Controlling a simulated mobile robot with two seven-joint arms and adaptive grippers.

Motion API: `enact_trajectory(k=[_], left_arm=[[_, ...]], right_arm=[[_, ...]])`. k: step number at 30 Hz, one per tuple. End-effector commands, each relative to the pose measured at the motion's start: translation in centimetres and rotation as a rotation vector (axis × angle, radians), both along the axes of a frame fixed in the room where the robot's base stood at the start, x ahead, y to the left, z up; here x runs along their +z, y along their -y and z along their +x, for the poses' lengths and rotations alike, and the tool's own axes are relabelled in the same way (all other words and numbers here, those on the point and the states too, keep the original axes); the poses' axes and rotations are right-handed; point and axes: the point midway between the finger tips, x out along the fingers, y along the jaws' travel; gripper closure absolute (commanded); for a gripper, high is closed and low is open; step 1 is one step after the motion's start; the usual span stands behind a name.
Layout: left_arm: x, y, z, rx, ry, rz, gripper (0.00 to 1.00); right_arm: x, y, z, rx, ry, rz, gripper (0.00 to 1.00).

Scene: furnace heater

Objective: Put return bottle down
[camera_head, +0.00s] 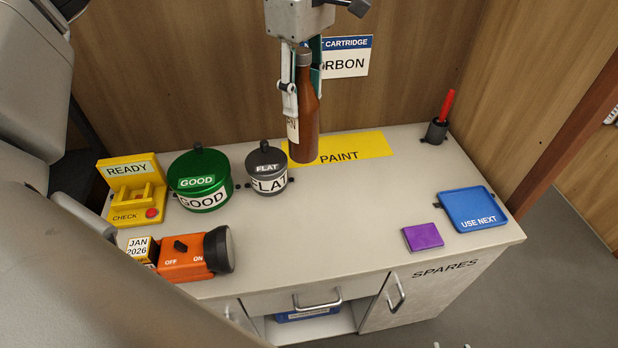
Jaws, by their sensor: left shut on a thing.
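A brown bottle (307,112) with a grey cap and a pale label hangs upright in my left gripper (303,75), which is shut on its upper part. The bottle is in front of a yellow mat (365,147) marked PAINT on the counter (330,230). The bottle's base overlaps the mat's left part in the picture; I cannot tell whether it touches.
A grey FLAT pot (267,163) stands close left of the bottle, then a green GOOD pot (202,165) and a yellow READY stand (130,175). An orange flashlight (185,257), purple block (423,237), blue tray (465,198) and pen cup (437,130) are also there. The counter's middle is clear.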

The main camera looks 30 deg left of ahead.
Motion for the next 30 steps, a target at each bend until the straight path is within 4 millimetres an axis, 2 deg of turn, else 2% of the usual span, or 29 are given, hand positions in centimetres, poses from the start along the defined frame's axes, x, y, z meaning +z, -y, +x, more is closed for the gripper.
enact_trajectory(k=[18, 30], left_arm=[[-13.4, 0.0, -0.2, 0.000, -0.005, 0.000, 1.00], [-17.0, 0.0, -0.1, 0.000, -0.004, 0.001, 1.00]], right_arm=[[-0.4, -0.1, -0.4, 0.001, -0.009, 0.000, 0.60], [-0.2, -0.1, -0.3, 0.001, -0.007, 0.000, 0.60]])
